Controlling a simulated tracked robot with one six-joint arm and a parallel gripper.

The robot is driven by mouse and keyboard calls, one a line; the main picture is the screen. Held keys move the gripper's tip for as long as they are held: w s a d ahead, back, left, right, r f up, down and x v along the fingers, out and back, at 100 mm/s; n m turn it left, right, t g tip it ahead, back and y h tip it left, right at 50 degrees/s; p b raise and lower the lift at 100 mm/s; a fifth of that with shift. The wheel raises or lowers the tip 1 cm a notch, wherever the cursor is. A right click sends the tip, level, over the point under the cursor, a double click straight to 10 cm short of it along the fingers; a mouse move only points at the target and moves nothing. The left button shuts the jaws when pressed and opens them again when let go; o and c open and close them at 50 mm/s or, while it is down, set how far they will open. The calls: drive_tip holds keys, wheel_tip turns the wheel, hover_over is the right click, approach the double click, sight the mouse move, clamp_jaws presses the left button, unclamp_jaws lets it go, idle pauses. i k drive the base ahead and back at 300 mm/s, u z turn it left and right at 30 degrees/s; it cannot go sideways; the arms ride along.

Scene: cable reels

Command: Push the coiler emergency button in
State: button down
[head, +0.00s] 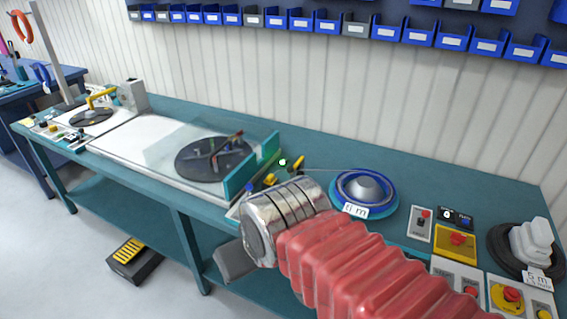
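Several red buttons show in the head view; I cannot tell which is the coiler emergency button, as the labels are too small to read. At the right end of the bench, one red button sits on a yellow box (455,241) and a red mushroom button (512,294) sits on a yellow round base. A small control panel (52,127) with buttons is at the far left, beside a dark turntable (92,117) with a yellow handle. My gripper (236,262) is at the bench's front edge, left of the right-hand buttons. My arm hides much of it, so its opening does not show.
A clear guard covers a dark disc (214,158) mid-bench, with a teal block (250,167) beside it. A blue reel (366,190) and a dark reel with white wire (528,245) stand right. A black and yellow pedal (134,258) lies on the floor. Blue bins (386,31) line the wall.

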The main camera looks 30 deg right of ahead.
sight(512, 292)
drive_tip(key=z, duration=3.2)
